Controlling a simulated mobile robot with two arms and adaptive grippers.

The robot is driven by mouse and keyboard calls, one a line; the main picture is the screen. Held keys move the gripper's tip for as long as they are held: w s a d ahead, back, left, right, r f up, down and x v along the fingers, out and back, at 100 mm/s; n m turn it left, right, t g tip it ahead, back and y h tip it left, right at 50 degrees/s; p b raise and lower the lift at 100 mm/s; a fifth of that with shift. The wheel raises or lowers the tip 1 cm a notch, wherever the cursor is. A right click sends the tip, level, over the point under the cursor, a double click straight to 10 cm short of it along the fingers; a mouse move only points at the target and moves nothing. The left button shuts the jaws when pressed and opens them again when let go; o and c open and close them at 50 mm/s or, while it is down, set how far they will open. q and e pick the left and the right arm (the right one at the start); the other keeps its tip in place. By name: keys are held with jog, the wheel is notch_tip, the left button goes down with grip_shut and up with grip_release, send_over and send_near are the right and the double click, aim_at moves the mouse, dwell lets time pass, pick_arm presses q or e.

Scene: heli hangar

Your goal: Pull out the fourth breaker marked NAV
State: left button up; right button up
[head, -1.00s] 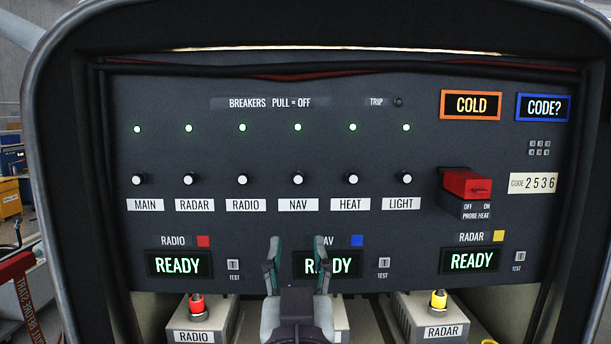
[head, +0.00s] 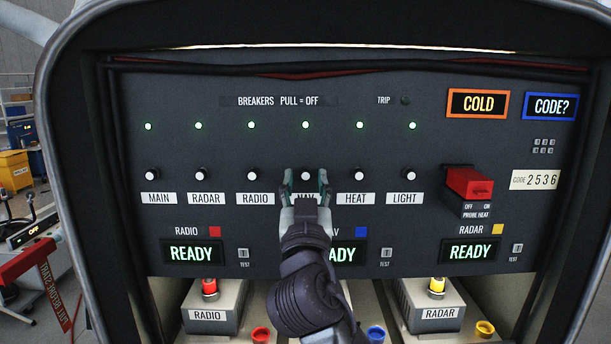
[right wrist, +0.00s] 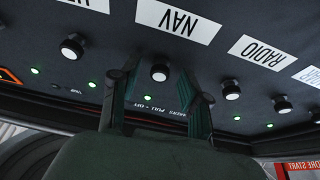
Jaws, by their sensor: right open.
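The NAV breaker (head: 305,175) is a white-capped round knob, the fourth in the row on the dark panel. Its green light (head: 306,125) is lit above it. My right gripper (head: 306,180) is open, its two fingertips just below and to either side of the knob in the head view, covering much of the NAV label. In the right wrist view the NAV knob (right wrist: 160,72) shows between the spread fingers (right wrist: 162,88), with the NAV label (right wrist: 178,20) above it. I cannot tell how far the fingertips are from the panel. My left gripper is not in view.
The HEAT breaker (head: 359,175) and RADIO breaker (head: 253,175) flank the NAV knob closely. A red PROBE HEAT switch (head: 469,184) sticks out at the right. Labelled boxes RADIO (head: 208,314) and RADAR (head: 428,312) stand below the panel.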

grip_shut()
dwell(0.4)
